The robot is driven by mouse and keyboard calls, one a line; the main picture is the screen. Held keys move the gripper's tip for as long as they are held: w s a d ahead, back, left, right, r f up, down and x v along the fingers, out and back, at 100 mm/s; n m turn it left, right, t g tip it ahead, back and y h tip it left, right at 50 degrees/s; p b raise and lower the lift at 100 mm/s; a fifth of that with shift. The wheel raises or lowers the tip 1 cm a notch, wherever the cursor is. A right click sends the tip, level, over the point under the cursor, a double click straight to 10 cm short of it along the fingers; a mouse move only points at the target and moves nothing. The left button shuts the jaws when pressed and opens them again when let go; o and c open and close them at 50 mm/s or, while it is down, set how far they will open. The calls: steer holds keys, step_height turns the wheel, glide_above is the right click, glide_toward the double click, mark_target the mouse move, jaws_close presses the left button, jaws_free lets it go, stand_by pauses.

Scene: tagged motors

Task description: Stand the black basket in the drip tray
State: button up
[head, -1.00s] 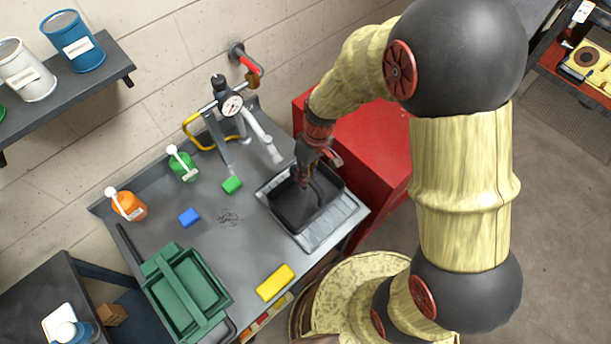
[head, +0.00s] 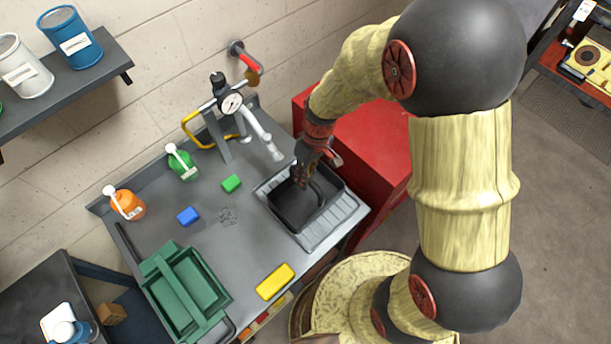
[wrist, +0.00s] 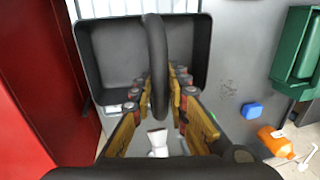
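The black basket (head: 294,212) is at the right end of the grey bench, over the drip tray, and looks upright. The drip tray (head: 338,217) is grey with a ribbed surface; its rim shows around the basket. Whether the basket's base touches the tray is hidden. My gripper (head: 304,180) is above the basket. In the wrist view, the basket (wrist: 105,55) fills the upper middle, and its arched handle (wrist: 157,45) passes between the fingers of my gripper (wrist: 161,90), which look closed on it.
A tap with a gauge (head: 231,104) stands behind the tray. A red cabinet (head: 365,135) is close on the right. Green (head: 231,183), blue (head: 188,216) and yellow (head: 275,281) blocks, a green caddy (head: 185,290) and two spray bottles (head: 127,204) (head: 182,163) are on the bench.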

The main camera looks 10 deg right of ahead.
steer(key=o, duration=0.4)
steer(key=shift+o, duration=0.2)
step_height(320, 180, up, 12)
steer(key=w+d, duration=0.1)
steer(key=d, duration=0.1)
steer(key=shift+w+f, duration=0.15)
stand_by(0.4)
steer(key=s+d+r+m+t+h+b, duration=0.1)
steer(key=s+d+r+m+t+b, duration=0.1)
steer(key=s+d+b, duration=0.3)
steer(key=s+d+r+m+t+b, duration=0.3)
steer(key=s+d+m+t+b, duration=0.1)
steer(key=s+b, duration=0.3)
steer(key=shift+s+d+r+m+t+h, duration=0.15)
steer(key=shift+s+d+m+t+h, duration=0.25)
steer(key=shift+s+d, duration=0.4)
